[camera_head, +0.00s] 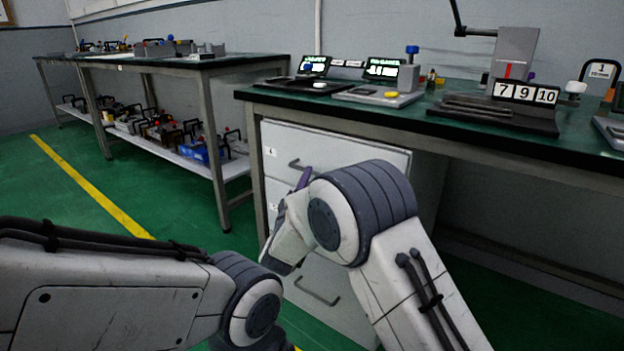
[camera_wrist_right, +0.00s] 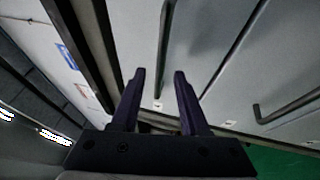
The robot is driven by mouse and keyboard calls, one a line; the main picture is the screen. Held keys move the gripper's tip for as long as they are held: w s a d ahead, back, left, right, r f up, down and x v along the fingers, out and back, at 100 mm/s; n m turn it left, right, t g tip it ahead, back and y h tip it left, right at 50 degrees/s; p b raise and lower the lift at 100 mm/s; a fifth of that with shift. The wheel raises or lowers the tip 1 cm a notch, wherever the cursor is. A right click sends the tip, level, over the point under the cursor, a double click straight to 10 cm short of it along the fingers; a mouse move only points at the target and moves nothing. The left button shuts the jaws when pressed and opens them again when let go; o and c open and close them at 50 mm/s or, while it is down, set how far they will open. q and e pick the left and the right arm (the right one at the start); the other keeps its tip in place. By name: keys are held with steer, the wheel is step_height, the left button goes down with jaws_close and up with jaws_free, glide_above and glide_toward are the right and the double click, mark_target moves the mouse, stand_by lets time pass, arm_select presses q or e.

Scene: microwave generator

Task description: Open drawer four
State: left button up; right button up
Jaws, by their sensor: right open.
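A light grey drawer cabinet (camera_head: 378,150) stands under the right workbench. Its visible drawers look shut. A top handle (camera_head: 300,166) and a low handle (camera_head: 318,295) show; my right arm hides the middle fronts. Small number labels are too blurred to read, so I cannot tell which drawer is four. My right gripper (camera_wrist_right: 159,75) is open, its purple fingers pointing at the cabinet front. A dark bar handle (camera_wrist_right: 163,48) lies ahead, in line with the gap between the fingertips; contact is not clear. Another handle (camera_wrist_right: 290,108) is at the right. My left gripper is out of view.
The right green-topped workbench (camera_head: 440,135) overhangs the cabinet and carries gauges and a number block (camera_head: 525,93). A second bench (camera_head: 170,66) with a loaded lower shelf stands at the left. Green floor (camera_head: 75,195) with a yellow line is clear.

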steer(key=shift+b+x, duration=0.5)
steer(key=shift+x, duration=1.6)
jaws_close()
